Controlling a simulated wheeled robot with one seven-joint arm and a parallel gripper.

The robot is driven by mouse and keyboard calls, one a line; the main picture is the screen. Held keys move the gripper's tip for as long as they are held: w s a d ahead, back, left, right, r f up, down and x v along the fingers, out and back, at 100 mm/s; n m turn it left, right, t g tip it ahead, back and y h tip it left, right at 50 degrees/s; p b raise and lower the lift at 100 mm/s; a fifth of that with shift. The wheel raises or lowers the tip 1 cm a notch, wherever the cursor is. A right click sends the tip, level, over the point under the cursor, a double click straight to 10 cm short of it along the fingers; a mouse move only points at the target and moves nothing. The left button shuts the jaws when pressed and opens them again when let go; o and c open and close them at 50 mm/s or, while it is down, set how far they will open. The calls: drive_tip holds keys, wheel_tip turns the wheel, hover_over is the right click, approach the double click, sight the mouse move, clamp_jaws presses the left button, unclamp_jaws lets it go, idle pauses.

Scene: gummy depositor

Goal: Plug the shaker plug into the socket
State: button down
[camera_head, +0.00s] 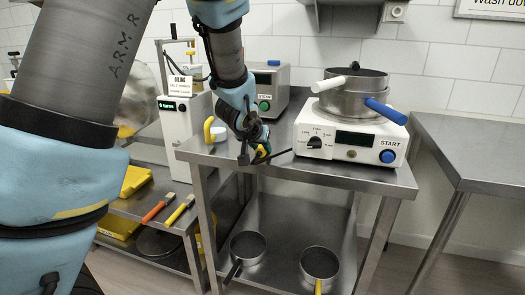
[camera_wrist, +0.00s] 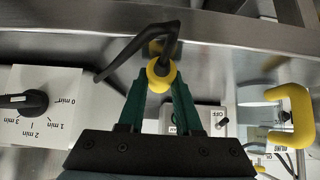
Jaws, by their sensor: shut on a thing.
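My gripper (camera_head: 260,153) is low over the left part of the steel table in the head view. In the wrist view its green fingers (camera_wrist: 160,82) are shut on the yellow shaker plug (camera_wrist: 156,83). A black cable (camera_wrist: 138,45) runs from the plug and bends to the left. In the head view the plug is small and partly hidden by the gripper, and the dark cable shows to its right. I cannot make out the socket in either view. A white panel marked OFF (camera_wrist: 207,116) with a small switch lies partly behind the fingers.
A white heater with a dial and START button (camera_head: 349,140) carries stacked pans (camera_head: 352,98) on the table's right. A grey box with a green button (camera_head: 270,85) stands behind my gripper. A yellow handle (camera_wrist: 306,112) is at right in the wrist view. Pots stand on the lower shelf.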

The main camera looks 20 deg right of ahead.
idle(0.7)
wheel_tip(320, 180, up, 10)
drive_tip(key=shift+r+p, duration=0.1)
drive_tip(key=shift+p, duration=0.35)
drive_tip(key=c, duration=1.1)
unclamp_jaws()
clamp_jaws()
